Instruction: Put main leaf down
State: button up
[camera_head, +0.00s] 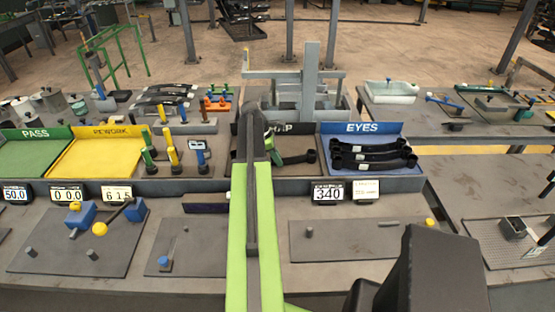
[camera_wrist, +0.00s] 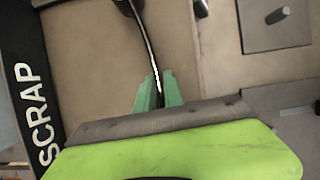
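My gripper (camera_head: 270,142) is over the SCRAP bay (camera_head: 240,172) in the head view. In the wrist view its green fingers (camera_wrist: 159,86) stand close on both sides of a thin dark leaf (camera_wrist: 146,45), seen edge-on with a bright edge. The leaf runs up from the fingers to a rounded end at the top of that view. In the head view a dark leaf (camera_head: 296,158) with a round end shows just right of the gripper. My arm hides much of the bay. Whether the leaf touches the bay floor, I cannot tell.
The blue EYES bay (camera_head: 362,128) at right holds several dark leaves (camera_head: 372,154). The yellow REWORK bay (camera_head: 100,150) and green PASS bay (camera_head: 32,155) at left look empty. A grey press (camera_head: 308,85) stands behind. A display reading 340 (camera_head: 327,194) is in front.

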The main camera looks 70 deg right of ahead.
jog(key=shift+o, duration=1.2)
jog(key=shift+r, duration=0.1)
jog(key=shift+r+p, duration=0.25)
jog(key=shift+p, duration=0.1)
jog(key=p+v, duration=1)
jog(key=v, duration=0.1)
jog(key=shift+r+p, duration=0.3)
jog(key=shift+p, duration=0.05)
jog(key=shift+w, duration=0.1)
